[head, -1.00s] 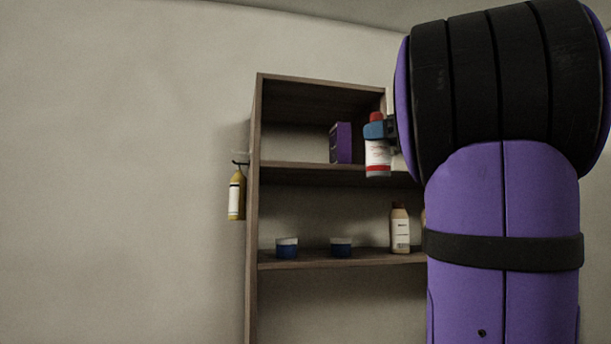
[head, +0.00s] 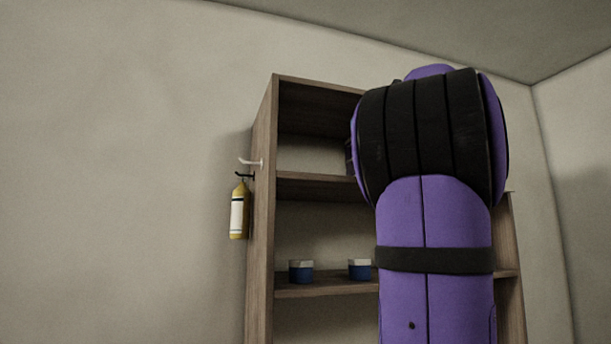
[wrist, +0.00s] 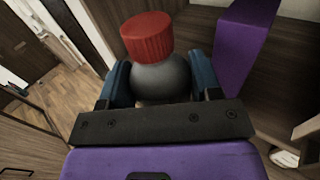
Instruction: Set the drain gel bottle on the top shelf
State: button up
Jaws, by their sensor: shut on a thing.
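In the head view my purple arm covers both gripper and bottle. The wooden shelf unit (head: 264,210) stands against the wall. Its top shelf (head: 315,181) looks empty at the visible left end; my arm hides the right part. In the wrist view a purple box (wrist: 242,45) stands close to the right of the bottle, with dark wood shelving behind it.
Two blue tubs with pale lids (head: 301,271) (head: 359,269) stand on the lower shelf. A yellow bottle (head: 239,211) hangs from a hook outside the unit's left side. The wall left of it is clear. A white object (wrist: 285,158) shows at the wrist view's lower right.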

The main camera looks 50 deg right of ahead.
jog(key=w+a, duration=0.1)
jog(key=w, duration=1.6)
jog(key=shift+a+f, duration=0.3)
jog(key=shift+a, duration=0.1)
jog(key=shift+f, duration=0.15)
jog(key=o, duration=1.1)
